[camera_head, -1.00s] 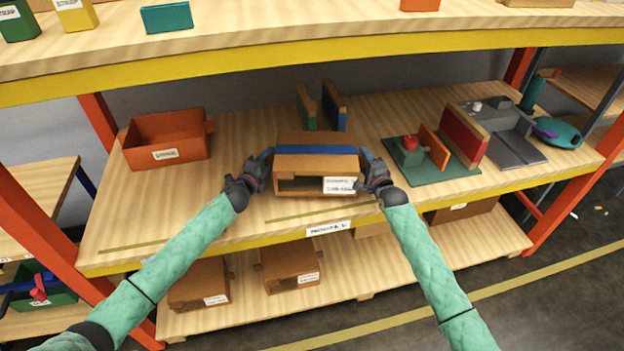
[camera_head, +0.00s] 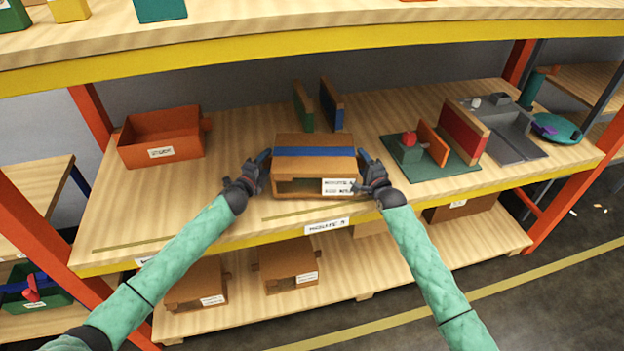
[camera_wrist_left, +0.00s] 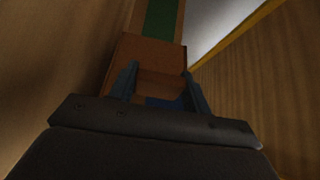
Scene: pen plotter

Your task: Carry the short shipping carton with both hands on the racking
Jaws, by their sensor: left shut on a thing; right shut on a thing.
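The short shipping carton (camera_head: 314,187), brown with a blue band across its top and a white label at its front right, is at the middle shelf's front centre. It looks level; I cannot tell whether its underside touches the shelf. My left gripper (camera_head: 264,158) is shut on its left side and my right gripper (camera_head: 365,158) on its right side. In the left wrist view the carton (camera_wrist_left: 150,52) shows beyond and between the left gripper's fingers (camera_wrist_left: 163,88). The racking's middle shelf (camera_head: 235,140) is pale wood with a yellow front beam.
An orange bin (camera_head: 185,138) stands at the left. Green (camera_head: 303,105) and blue (camera_head: 332,105) upright dividers stand behind the carton. A green fixture board (camera_head: 440,168) and grey tray (camera_head: 515,145) are at the right. The upper shelf (camera_head: 300,35) overhangs. Cartons (camera_head: 288,265) sit below.

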